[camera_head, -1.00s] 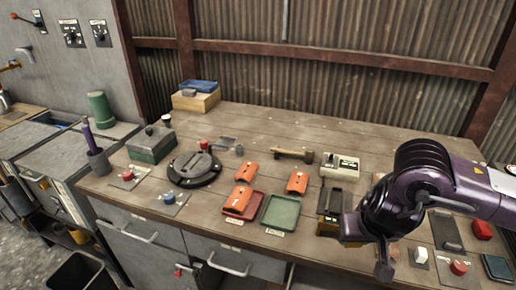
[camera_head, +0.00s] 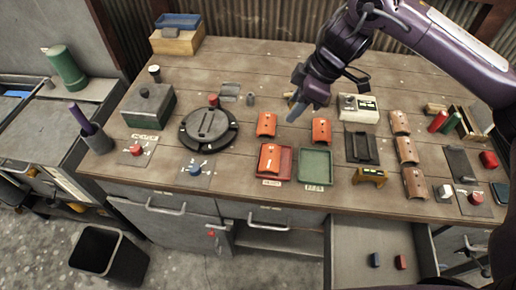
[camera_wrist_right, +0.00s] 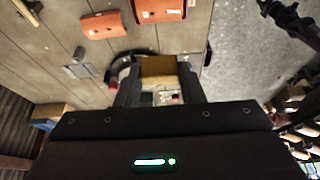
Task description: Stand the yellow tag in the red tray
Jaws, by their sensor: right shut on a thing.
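My right gripper (camera_head: 298,108) hangs over the middle of the workbench, behind the red tray and above the orange covers. In the right wrist view its fingers (camera_wrist_right: 160,88) are shut on a flat yellow piece, which I take to be the yellow tag (camera_wrist_right: 158,70). In the head view the held piece cannot be made out clearly. The red tray (camera_head: 288,163) lies near the bench's front edge, with an orange cover (camera_head: 270,157) in it and a white label in front. My left gripper does not show.
A green tray (camera_head: 314,167) sits right beside the red one. Orange covers (camera_head: 266,124) (camera_head: 321,130) lie behind them. A dark turntable (camera_head: 209,131) stands left. A yellow arched stand (camera_head: 370,176) and a black holder (camera_head: 361,147) are right. An open drawer (camera_head: 378,245) juts out in front.

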